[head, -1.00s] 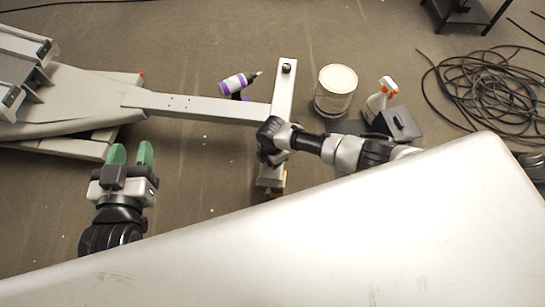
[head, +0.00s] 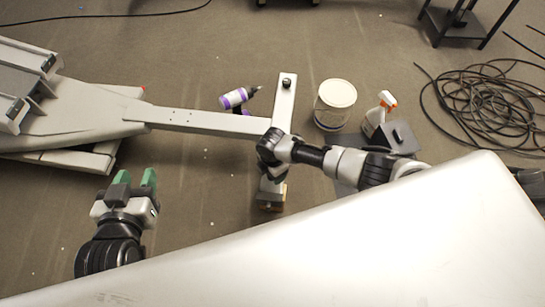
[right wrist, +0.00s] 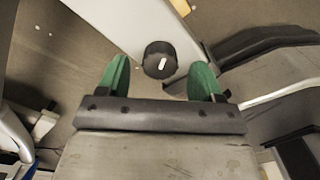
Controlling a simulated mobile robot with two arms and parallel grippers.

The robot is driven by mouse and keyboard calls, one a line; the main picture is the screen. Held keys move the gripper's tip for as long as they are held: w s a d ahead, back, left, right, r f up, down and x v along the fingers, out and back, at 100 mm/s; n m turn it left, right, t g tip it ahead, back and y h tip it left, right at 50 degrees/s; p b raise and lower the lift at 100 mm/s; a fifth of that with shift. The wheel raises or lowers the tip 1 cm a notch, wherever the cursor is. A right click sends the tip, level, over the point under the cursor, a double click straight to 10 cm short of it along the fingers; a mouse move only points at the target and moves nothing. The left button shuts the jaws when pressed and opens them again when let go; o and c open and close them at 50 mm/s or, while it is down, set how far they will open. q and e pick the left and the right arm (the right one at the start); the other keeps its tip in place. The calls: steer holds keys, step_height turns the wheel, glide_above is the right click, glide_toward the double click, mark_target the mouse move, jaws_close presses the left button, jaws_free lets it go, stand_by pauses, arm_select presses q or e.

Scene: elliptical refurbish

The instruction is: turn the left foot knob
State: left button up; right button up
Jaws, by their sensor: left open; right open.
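The elliptical's grey foot crossbar (head: 283,105) lies across the end of its long beam (head: 205,121). A black knob (head: 286,82) sits at its far end in the head view. In the right wrist view, a round black knob (right wrist: 160,52) with a white mark shows between the green fingers of my right gripper (right wrist: 160,72). These fingers are open, one on each side, with visible gaps to the knob. I cannot tell which end's knob this is. My right arm hides the right gripper's fingers in the head view. My left gripper (head: 136,179) is open and empty, over the floor near the machine.
Coiled black cable (head: 485,105) lies further right. A large pale panel (head: 330,245) fills the front.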

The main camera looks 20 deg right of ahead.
step_height(320, 180, up, 4)
steer(key=shift+r+p, duration=0.2)
steer(key=shift+p, duration=0.8)
arm_select(q)
steer(key=s+a+f+g+y+p, duration=0.1)
steer(key=s+a+f+g, duration=0.1)
steer(key=s+g, duration=0.3)
steer(key=s+a+f+g+y+p, duration=0.1)
steer(key=s+a+f+g, duration=0.1)
steer(key=s+f+g, duration=0.2)
steer(key=shift+s+a+f+n+g+y, duration=0.15)
steer(key=shift+s+a+n+g+y, duration=0.35)
steer(key=shift+s, duration=0.95)
arm_select(e)
steer(key=shift+r, duration=2.4)
arm_select(q)
steer(key=shift+d, duration=0.25)
